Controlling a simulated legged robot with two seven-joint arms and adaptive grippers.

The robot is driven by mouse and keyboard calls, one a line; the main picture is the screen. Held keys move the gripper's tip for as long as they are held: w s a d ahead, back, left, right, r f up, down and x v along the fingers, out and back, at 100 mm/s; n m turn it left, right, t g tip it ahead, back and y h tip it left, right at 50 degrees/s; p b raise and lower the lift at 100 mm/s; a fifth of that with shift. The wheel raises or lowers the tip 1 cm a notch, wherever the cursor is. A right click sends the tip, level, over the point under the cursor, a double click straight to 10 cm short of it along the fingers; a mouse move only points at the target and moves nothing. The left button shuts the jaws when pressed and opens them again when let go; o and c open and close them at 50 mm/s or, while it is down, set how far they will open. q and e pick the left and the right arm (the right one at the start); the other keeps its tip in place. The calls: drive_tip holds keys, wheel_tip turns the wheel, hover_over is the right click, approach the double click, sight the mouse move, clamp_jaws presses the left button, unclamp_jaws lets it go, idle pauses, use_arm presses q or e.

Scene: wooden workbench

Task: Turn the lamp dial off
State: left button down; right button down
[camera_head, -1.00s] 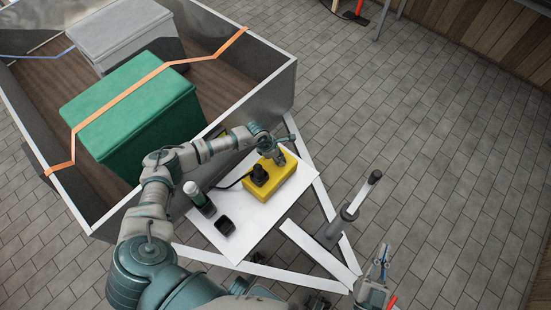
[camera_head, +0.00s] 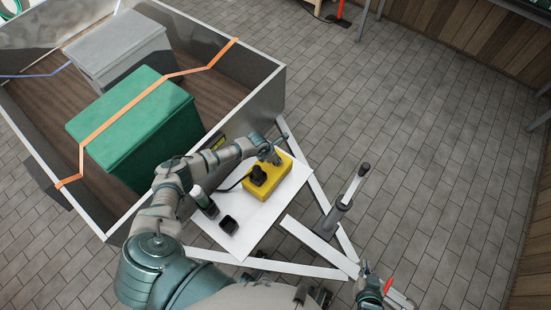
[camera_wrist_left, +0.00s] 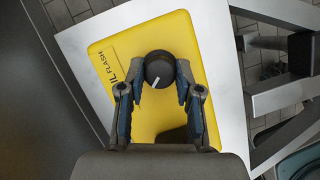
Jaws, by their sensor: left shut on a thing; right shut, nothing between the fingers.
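The lamp box is a yellow box (camera_head: 283,180) on the white platform of the trailer. In the left wrist view, the yellow box (camera_wrist_left: 112,75) carries a round black dial (camera_wrist_left: 159,66) with a white pointer mark that points down and slightly left. The label beside it reads "FLASH", with further marks partly hidden. My left gripper (camera_head: 270,157) is at the box's far end. In the wrist view its two fingers (camera_wrist_left: 159,88) are shut on the dial, one on each side. My right gripper (camera_head: 374,284) is shut and empty at the lower right, away from the box.
A black plug-like part (camera_head: 258,175) with a cable sits on the box. A jack handle (camera_head: 353,187) rises to the right. The trailer bed holds a green crate (camera_head: 125,125).

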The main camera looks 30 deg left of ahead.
use_arm(q)
drive_tip(key=c, duration=0.8)
unclamp_jaws()
drive_tip(key=shift+r, duration=0.1)
drive_tip(key=shift+s+a+r, duration=0.1)
drive_tip(key=shift+a+r, duration=0.1)
drive_tip(key=shift+r, duration=0.15)
drive_tip(key=v, duration=1.1)
drive_tip(key=shift+f, duration=0.1)
